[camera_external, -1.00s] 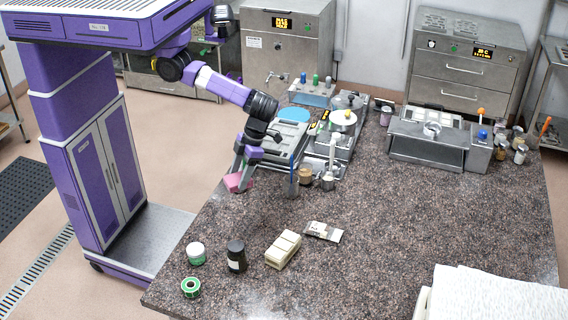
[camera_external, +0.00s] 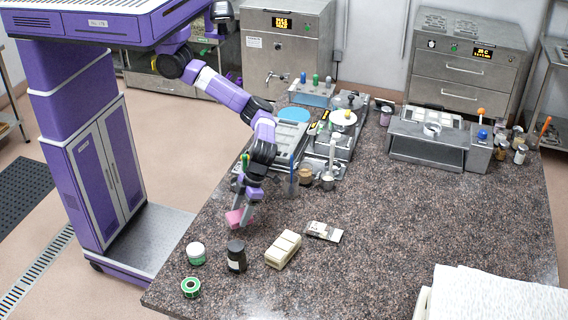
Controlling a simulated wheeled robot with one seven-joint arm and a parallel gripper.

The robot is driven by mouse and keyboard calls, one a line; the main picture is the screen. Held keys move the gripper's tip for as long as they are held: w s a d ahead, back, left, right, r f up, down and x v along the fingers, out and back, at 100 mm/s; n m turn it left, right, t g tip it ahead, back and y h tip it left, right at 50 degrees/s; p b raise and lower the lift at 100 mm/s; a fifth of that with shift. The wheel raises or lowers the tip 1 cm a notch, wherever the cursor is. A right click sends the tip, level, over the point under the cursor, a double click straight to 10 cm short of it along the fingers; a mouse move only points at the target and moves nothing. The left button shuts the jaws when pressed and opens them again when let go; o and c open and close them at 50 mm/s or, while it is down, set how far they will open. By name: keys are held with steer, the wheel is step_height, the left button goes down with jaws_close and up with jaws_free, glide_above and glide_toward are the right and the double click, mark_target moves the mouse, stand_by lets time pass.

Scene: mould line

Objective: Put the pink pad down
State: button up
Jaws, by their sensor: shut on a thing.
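The pink pad (camera_external: 235,217) is a small pink block at the left part of the speckled stone counter (camera_external: 370,240). My gripper (camera_external: 243,215) points down and is shut on the pad. The pad is tilted and is at or just above the counter top; I cannot tell whether it touches. The fingers hide part of the pad.
A white jar with a green label (camera_external: 196,253), a dark jar (camera_external: 236,256) and a green tape roll (camera_external: 190,288) stand in front of my gripper. A cream block (camera_external: 283,249) and a grey packet (camera_external: 323,232) lie to the right. The counter's centre is clear.

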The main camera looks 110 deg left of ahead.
steer(key=shift+f, duration=2)
steer(key=shift+f, duration=0.15)
steer(key=o, duration=1.3)
steer(key=shift+o, duration=0.2)
steer(key=b+v, duration=0.1)
steer(key=v, duration=1.1)
